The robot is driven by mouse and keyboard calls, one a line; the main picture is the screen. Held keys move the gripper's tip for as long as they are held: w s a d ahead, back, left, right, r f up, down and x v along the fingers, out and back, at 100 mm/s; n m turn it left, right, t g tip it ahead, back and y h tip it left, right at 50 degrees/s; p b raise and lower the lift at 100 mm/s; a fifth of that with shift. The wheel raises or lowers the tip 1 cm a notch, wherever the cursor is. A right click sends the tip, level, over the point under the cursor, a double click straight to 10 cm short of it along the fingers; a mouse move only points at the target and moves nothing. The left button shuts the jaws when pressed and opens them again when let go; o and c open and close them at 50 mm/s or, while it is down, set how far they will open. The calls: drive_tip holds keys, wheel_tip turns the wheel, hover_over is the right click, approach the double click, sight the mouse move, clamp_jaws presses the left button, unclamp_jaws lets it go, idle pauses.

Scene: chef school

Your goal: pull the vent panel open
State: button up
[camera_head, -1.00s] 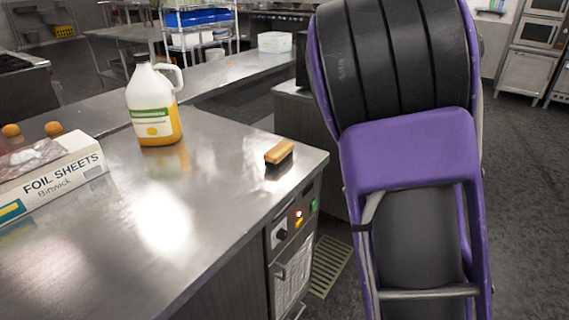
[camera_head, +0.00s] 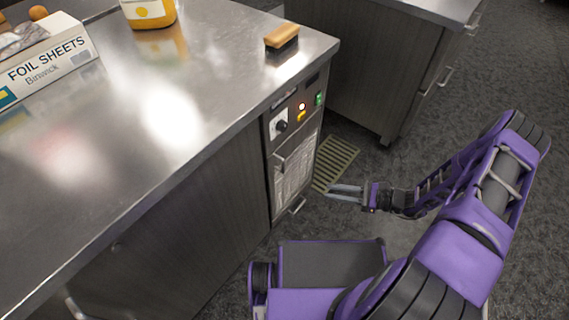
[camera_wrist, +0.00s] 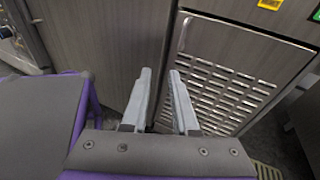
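The vent panel (camera_head: 296,170) is a pale slotted metal door on the end of the steel counter, below a control panel; it looks shut. In the wrist view its rows of slots (camera_wrist: 222,85) fill the upper right, and a slim upright handle (camera_wrist: 184,36) runs along its upper left edge. That handle also shows in the head view (camera_head: 279,162). My gripper (camera_head: 332,191) is low over the floor, to the right of the panel and apart from it. In the wrist view its two fingers (camera_wrist: 160,75) are apart with nothing between them.
The counter (camera_head: 110,170) holds a foil box (camera_head: 48,62), a jug (camera_head: 148,12) and a brush (camera_head: 282,38). The control panel (camera_head: 297,110) has a knob and lit buttons. A floor grate (camera_head: 337,160) lies beside it. Another cabinet (camera_head: 350,70) stands behind; the floor at right is clear.

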sight(284, 170)
drive_tip(key=w+a+m+t, duration=0.1)
drive_tip(key=w+a, duration=0.2)
drive_tip(key=a, duration=0.2)
drive_tip(key=w+a+m+t, duration=0.1)
drive_tip(key=w+a, duration=0.2)
drive_tip(key=a, duration=0.2)
drive_tip(key=w+a+r+t+b, duration=0.1)
drive_tip(key=w+a, duration=0.2)
drive_tip(key=a, duration=0.2)
drive_tip(key=shift+w+a+m+y, duration=0.2)
drive_tip(key=shift+a+m+y, duration=0.1)
drive_tip(key=shift+m+y, duration=0.1)
clamp_jaws()
drive_tip(key=shift+t, duration=0.4)
idle(0.5)
